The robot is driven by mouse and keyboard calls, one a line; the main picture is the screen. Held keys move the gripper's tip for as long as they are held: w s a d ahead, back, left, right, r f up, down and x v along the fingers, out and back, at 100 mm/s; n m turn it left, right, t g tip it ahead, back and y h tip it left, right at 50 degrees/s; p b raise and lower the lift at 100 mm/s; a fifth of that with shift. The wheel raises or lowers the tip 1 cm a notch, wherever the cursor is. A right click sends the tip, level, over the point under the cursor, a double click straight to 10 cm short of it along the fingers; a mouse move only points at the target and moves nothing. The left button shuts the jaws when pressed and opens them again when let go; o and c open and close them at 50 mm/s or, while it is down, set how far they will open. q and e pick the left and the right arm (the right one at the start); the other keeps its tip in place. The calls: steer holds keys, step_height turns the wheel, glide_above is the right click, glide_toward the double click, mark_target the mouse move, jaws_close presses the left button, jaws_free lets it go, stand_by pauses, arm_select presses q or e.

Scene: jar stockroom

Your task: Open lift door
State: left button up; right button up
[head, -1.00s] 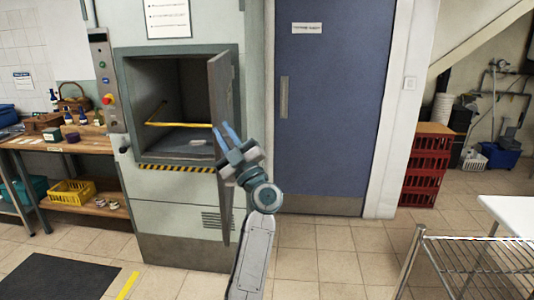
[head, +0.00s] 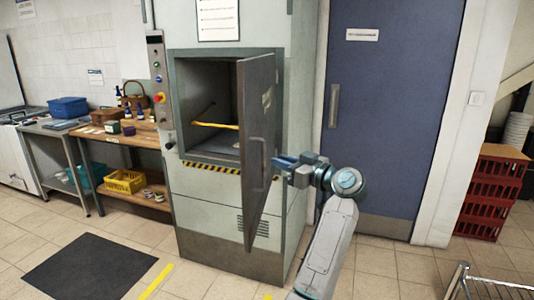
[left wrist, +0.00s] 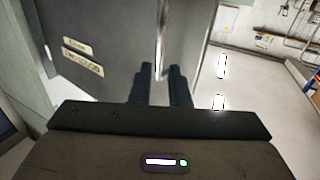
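The lift door (head: 258,110) is a grey metal panel standing swung out from the lift (head: 205,30), with its outer face toward my left gripper. Its bar handle (head: 264,178) is on that face. My left gripper (head: 277,162) comes in from the right, its blue fingers at the handle. Two label plates (left wrist: 83,56) show on the door. My right gripper is not in view.
The lift opening (head: 207,95) shows a yellow bar (head: 215,125) inside. A control panel (head: 158,80) is to its left, beside a wooden workbench (head: 135,138). A blue door (head: 385,110) and red crates (head: 490,195) stand to the right. A dark mat (head: 90,265) lies on the open floor at left.

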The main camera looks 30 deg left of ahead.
arm_select(q)
steer(key=a, duration=0.3)
steer(key=w+a+p, duration=0.1)
steer(key=a, duration=0.3)
steer(key=shift+w+a, duration=0.15)
steer(key=shift+w, duration=0.05)
jaws_close()
